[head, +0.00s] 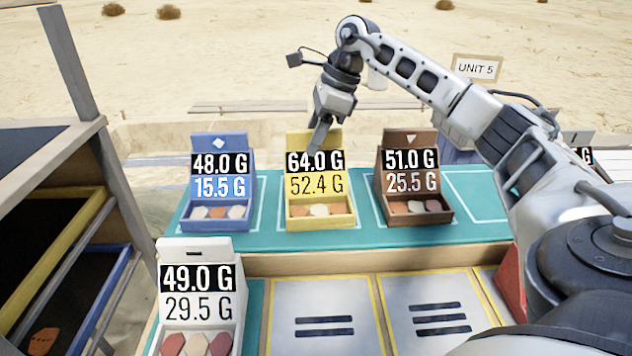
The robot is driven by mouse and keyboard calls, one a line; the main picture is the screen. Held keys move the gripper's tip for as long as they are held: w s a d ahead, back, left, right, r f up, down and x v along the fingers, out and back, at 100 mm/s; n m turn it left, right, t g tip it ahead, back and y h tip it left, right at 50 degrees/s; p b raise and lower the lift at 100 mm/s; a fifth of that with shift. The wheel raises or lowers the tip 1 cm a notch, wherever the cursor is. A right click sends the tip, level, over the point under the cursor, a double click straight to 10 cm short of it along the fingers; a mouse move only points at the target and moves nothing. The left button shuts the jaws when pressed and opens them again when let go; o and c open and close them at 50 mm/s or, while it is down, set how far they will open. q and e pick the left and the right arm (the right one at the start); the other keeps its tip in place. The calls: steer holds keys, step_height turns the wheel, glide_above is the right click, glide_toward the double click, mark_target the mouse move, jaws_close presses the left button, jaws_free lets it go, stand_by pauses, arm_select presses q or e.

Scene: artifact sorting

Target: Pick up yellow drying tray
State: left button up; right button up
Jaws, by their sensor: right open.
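The yellow tray (320,222) stands upright on the teal mat in the middle of the table's back row. Its raised back panel reads 64.0 G and 52.4 G, and a few small reddish and pale pieces lie in its shallow front. My right gripper (319,138) is open and points down at the top of that back panel. Its fingers overlap the panel's upper edge in the picture; I cannot tell whether they touch it. My left gripper is out of view.
A blue tray (222,222) stands to the left and a brown tray (418,217) to the right. A white tray (198,316) is nearer at the front left. A rack with yellow- and blue-edged drawers (62,238) is at the left. Flat marked plates (325,298) lie in front.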

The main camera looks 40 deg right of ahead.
steer(key=shift+f, duration=0.25)
stand_by(0.5)
jaws_close()
